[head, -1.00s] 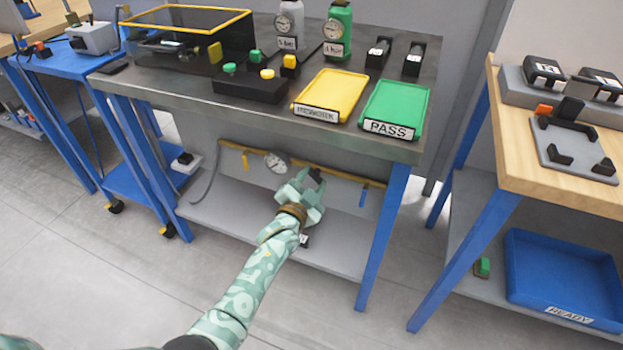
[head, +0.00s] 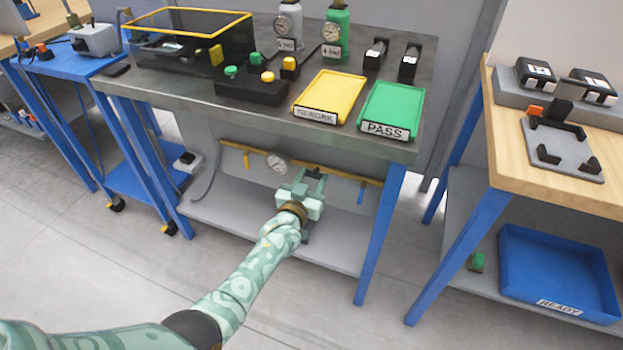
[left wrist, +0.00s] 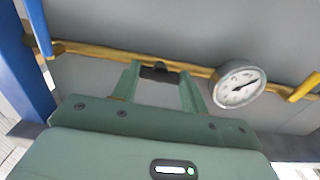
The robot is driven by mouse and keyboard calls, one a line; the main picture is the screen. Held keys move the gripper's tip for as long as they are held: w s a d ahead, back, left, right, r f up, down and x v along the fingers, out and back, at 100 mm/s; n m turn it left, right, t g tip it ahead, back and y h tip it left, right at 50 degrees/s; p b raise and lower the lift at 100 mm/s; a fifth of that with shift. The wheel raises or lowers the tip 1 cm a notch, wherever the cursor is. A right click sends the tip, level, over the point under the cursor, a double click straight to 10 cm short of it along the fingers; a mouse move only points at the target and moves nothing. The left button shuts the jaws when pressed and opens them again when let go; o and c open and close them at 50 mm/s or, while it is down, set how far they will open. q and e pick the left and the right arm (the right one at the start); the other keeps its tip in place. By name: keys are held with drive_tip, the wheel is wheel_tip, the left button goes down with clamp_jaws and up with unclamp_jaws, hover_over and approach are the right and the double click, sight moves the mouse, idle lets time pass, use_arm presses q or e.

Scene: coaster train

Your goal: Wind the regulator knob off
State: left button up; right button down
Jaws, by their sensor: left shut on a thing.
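The dark regulator knob (left wrist: 160,73) sits on the yellow pipe (left wrist: 105,57) under the bench, between the two fingers of my left gripper (left wrist: 160,83) in the left wrist view. In the head view my left gripper (head: 314,180) reaches under the bench to the pipe (head: 338,177) and is shut on the knob. The fingers and hand hide most of the knob there. A round white gauge (head: 277,163) stands on the pipe just left of the gripper; it also shows in the left wrist view (left wrist: 238,85). My right gripper is not in view.
A yellow lever (head: 246,160) and a blue lever (head: 362,192) hang from the pipe on either side. The bench top (head: 165,93) is above the hand, the grey shelf (head: 235,215) below it. A blue bench leg (head: 380,240) stands to the right.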

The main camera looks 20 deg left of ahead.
use_arm(q)
drive_tip(key=shift+s+f, duration=0.1)
drive_tip(key=shift+f, duration=0.1)
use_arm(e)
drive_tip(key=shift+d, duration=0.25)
use_arm(q)
drive_tip(key=o, duration=1)
drive_tip(key=shift+r, duration=0.1)
drive_tip(key=s+p, duration=0.2)
drive_tip(key=s, duration=0.3)
drive_tip(key=s+p, duration=0.2)
drive_tip(key=s, duration=0.3)
drive_tip(key=s+p, duration=0.3)
drive_tip(key=s, duration=0.3)
drive_tip(key=shift+s+a, duration=0.1)
drive_tip(key=shift+a, duration=0.2)
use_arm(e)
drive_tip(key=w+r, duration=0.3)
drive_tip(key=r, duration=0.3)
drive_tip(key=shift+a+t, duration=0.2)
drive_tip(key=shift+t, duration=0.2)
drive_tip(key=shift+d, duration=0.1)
